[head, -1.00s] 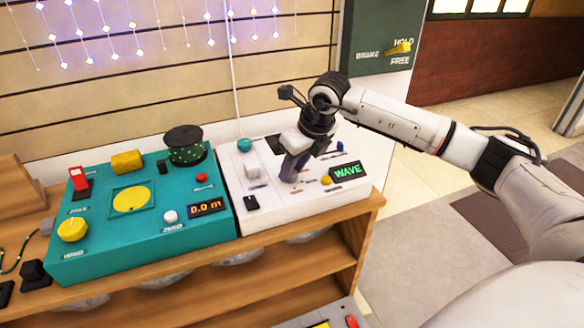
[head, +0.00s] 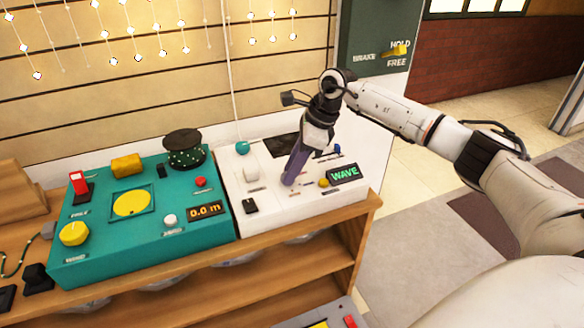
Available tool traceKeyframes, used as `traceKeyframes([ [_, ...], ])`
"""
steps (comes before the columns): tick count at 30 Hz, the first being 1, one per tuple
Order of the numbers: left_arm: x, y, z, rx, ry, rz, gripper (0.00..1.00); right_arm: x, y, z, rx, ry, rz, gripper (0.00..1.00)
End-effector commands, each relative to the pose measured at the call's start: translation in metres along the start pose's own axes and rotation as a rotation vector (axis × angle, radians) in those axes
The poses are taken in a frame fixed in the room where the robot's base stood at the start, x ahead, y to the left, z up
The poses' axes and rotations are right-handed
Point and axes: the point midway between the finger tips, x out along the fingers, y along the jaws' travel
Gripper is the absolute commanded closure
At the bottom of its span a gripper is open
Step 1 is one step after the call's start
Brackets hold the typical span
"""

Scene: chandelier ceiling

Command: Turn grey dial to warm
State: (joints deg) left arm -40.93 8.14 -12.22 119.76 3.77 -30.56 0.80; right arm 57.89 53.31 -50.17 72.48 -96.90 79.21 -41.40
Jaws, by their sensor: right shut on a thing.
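My right gripper (head: 289,181) reaches down from the right onto the white panel (head: 270,208). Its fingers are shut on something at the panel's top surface. The thing between them, at the place of the grey dial, is hidden by the fingers, so I cannot read its setting. Small printed marks lie around the fingertips, too small to read. A display (head: 345,174) on the panel shows WAVE in green. The hanging lights (head: 112,62) on the slatted wall glow a warm yellowish white. My left gripper is not in view.
The white panel also bears a teal knob (head: 242,147), a white block (head: 251,173), a black switch (head: 250,206) and a yellow knob (head: 324,183). A teal panel (head: 100,258) with several controls stands to its left on the wooden shelf (head: 215,267).

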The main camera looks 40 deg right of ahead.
Motion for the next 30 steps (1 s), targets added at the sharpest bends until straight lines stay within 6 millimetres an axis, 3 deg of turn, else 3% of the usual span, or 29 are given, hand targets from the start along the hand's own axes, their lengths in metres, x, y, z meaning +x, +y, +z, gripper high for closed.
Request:
traceKeyframes([
  [19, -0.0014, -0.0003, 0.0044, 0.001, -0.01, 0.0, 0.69, 0.0, -0.0006, -0.0009, -0.046, 0.003, 0.018, 0.95],
  [20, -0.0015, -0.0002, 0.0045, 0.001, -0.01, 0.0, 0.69, 0.0001, -0.0006, -0.0009, -0.046, 0.003, 0.018, 0.68],
  [22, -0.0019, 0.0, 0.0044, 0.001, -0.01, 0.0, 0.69, 0.0001, -0.0006, -0.0008, -0.045, 0.003, 0.018, 0.56],
  [30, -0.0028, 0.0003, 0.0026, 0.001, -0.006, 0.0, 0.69, -0.0001, -0.0006, -0.0005, -0.044, 0.002, 0.017, 0.54],
])
